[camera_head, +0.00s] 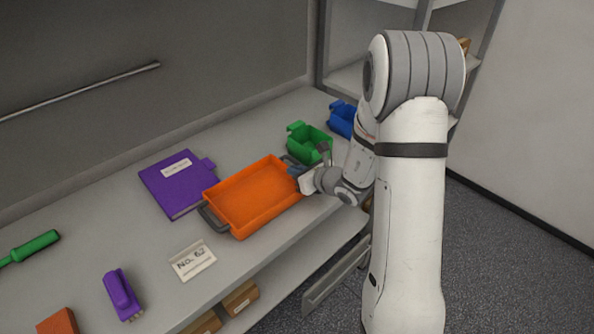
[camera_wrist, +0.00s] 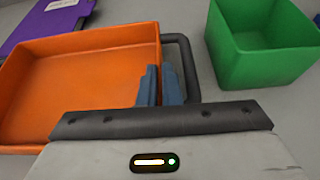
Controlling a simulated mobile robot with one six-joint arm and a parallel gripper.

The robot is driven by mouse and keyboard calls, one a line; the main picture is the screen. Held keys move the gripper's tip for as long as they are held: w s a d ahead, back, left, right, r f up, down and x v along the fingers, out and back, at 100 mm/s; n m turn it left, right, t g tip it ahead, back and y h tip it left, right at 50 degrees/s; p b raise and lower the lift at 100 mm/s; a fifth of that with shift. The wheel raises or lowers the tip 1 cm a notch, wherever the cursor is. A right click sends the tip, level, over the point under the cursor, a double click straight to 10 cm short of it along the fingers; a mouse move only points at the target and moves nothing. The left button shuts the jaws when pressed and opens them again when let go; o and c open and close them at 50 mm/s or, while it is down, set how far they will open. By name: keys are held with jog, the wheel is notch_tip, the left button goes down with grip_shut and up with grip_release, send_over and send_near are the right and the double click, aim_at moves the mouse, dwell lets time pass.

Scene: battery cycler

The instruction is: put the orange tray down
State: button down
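The orange tray (camera_head: 254,198) is empty and looks level at the middle of the grey counter, with a dark handle at each end. I cannot tell whether its underside touches the counter. My gripper (camera_head: 294,168) is at the tray's right end. In the wrist view, the two blue fingers of my gripper (camera_wrist: 160,86) are close together, one on each side of the wall of the orange tray (camera_wrist: 85,75) beside the dark handle (camera_wrist: 188,62). They look shut on that wall.
A purple binder (camera_head: 177,184) lies close behind the tray. Green (camera_head: 309,143) and blue (camera_head: 342,119) bins stand beyond its right end. A label card (camera_head: 194,261), purple connector (camera_head: 121,295) and green-handled tool (camera_head: 35,246) lie to the left. Bare counter shows between them.

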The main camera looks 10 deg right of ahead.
jog(key=shift+f, duration=0.15)
jog(key=c, duration=1.6)
grip_release()
